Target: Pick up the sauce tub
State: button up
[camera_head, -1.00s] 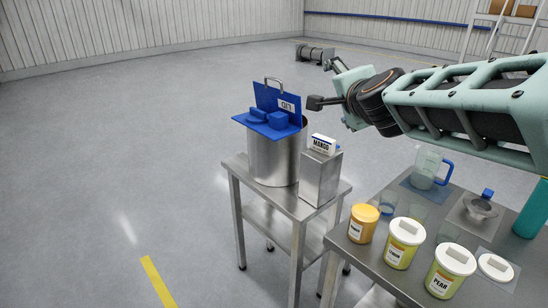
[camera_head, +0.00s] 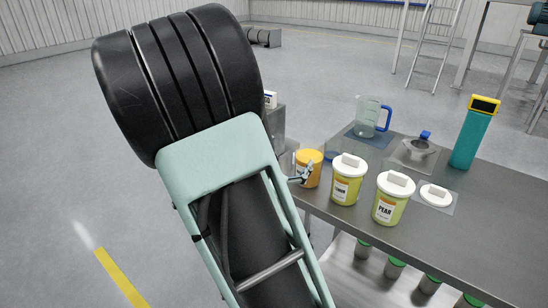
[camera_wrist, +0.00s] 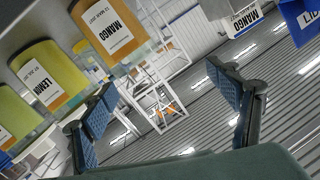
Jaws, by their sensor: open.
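Three sauce tubs stand in a row on the steel table: an orange mango tub (camera_head: 309,168), a yellow-green lemon tub (camera_head: 347,180) and a pear tub (camera_head: 392,199). In the wrist view the mango tub (camera_wrist: 108,30) and lemon tub (camera_wrist: 50,75) show at the upper left, tilted, with part of the pear tub (camera_wrist: 14,116) at the edge. My gripper (camera_wrist: 160,82) is open, with nothing between its pads. One finger shows in the head view in front of the mango tub; whether it touches cannot be told.
Green-capped containers (camera_head: 393,267) stand on the shelf below.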

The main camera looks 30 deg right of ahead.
aim_at(309, 157)
jog(key=s+f+n+h, duration=0.1)
jog(key=s+f+n, duration=0.3)
jog(key=f, duration=0.1)
jog(key=b+x, duration=0.1)
jog(key=x, duration=0.9)
jog(key=shift+w+d+b, duration=0.2)
jog(key=shift+w+b, duration=0.1)
jog(key=shift+c, duration=0.2)
jog(key=shift+r, duration=0.1)
jog(key=c, duration=1.8)
